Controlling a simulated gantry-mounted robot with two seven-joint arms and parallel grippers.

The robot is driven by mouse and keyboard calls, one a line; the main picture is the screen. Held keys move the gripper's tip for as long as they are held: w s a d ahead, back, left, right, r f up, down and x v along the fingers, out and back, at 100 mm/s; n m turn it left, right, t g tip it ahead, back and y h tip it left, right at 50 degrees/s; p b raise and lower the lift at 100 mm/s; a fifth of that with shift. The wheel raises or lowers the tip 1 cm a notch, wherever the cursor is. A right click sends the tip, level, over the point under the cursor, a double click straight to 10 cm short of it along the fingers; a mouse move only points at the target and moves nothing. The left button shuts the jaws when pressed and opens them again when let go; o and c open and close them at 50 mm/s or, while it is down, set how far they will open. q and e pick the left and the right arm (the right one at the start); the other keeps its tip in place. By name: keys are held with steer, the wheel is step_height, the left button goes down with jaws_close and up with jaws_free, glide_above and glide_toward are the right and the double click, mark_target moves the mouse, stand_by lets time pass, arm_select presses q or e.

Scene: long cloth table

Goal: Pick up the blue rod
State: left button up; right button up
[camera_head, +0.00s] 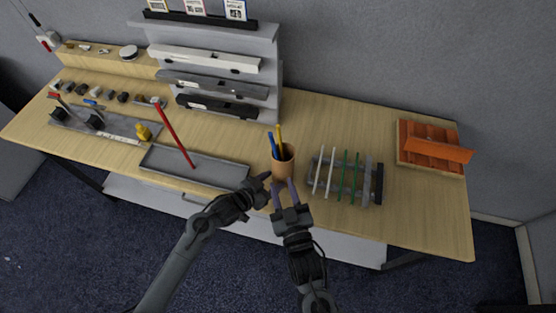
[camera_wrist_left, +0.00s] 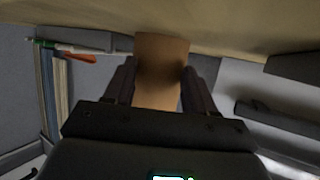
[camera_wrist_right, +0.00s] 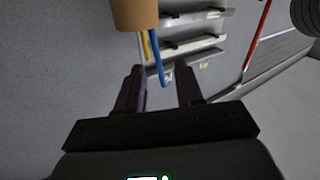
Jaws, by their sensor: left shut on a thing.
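The blue rod (camera_head: 273,146) stands in a tan cup (camera_head: 284,164) beside a yellow rod (camera_head: 279,136). My left gripper (camera_head: 266,183) is at the cup's near left side; in the left wrist view the cup (camera_wrist_left: 160,62) sits between its fingers, which are shut on it. My right gripper (camera_head: 283,187) is open and empty, just in front of the cup. In the right wrist view the blue rod's end (camera_wrist_right: 159,72) shows between the open fingers; its depth is unclear. Whether the cup touches the table is unclear.
A rack with white and green plates (camera_head: 345,174) stands right of the cup. An orange crate (camera_head: 412,148) is farther right. A grey tray (camera_head: 220,170) with a red rod (camera_head: 173,135) lies left. Stepped shelves (camera_head: 215,63) stand behind. The table (camera_head: 330,120) behind the rack is clear.

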mark_target(276, 156)
steer(key=shift+d+f+x, duration=0.1)
steer(key=shift+d+x, duration=0.1)
steer(key=shift+x, duration=1.7)
steer(key=shift+d+f+x, duration=0.1)
steer(key=shift+d+x, duration=0.05)
steer(key=shift+x, duration=1.75)
steer(key=shift+d+f+x, duration=0.1)
steer(key=shift+d+x, duration=0.1)
steer(key=shift+x, duration=1.75)
steer(key=shift+w, duration=0.15)
jaws_close()
